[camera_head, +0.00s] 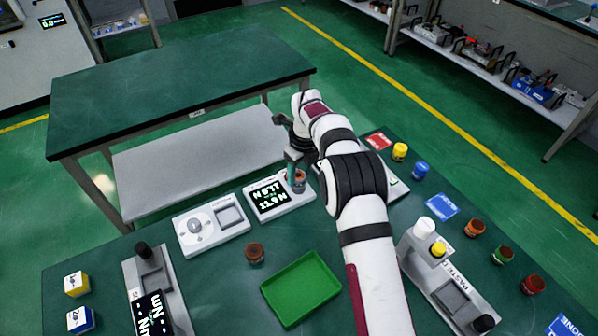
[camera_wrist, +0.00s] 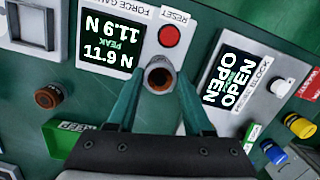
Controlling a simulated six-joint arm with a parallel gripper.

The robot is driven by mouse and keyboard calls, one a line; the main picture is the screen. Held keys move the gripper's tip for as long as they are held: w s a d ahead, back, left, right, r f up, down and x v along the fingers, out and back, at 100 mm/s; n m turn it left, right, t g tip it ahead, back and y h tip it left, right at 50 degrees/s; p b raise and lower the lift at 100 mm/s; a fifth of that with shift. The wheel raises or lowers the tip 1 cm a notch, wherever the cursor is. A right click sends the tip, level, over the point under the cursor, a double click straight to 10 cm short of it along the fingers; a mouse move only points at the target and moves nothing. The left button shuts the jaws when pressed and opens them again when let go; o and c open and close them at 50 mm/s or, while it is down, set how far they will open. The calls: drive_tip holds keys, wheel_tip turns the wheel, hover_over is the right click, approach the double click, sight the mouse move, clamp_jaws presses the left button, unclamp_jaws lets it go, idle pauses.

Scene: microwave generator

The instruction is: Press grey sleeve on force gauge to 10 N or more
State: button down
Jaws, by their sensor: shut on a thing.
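The force gauge (camera_head: 270,195) is a light box with a dark display. A red reset button (camera_wrist: 169,36) sits beside the display. My gripper (camera_wrist: 160,88) is shut on the grey sleeve (camera_wrist: 160,64), a short ring with a brown inside. The sleeve stands at the gauge, close to the reset button. Its contact underneath is hidden. In the head view my gripper (camera_head: 297,172) points down at the gauge's right end.
A press block (camera_wrist: 240,80) beside the gauge shows OPEN. A brown ring-like piece (camera_head: 254,252) and a green tray (camera_head: 300,290) are on the near side. A grey-white device (camera_head: 210,229) stands left of the gauge. Coloured jars, including a blue one (camera_head: 420,170), stand to the right.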

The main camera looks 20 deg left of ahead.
idle(0.4)
drive_tip(key=shift+r, duration=3.5)
drive_tip(key=s+d+r+n, duration=0.5)
drive_tip(key=d+n, duration=0.3)
drive_tip(key=s+d+r+n+g, duration=0.1)
drive_tip(key=s+d+r+n, duration=0.4)
drive_tip(key=d+n, duration=0.3)
drive_tip(key=s+d+r+n+g+h, duration=0.1)
drive_tip(key=s+d+r+n, duration=0.4)
drive_tip(key=d+n, duration=0.3)
drive_tip(key=shift+s+d+r+n, duration=0.2)
drive_tip(key=shift+s+d+n, duration=0.25)
drive_tip(key=shift+s, duration=0.45)
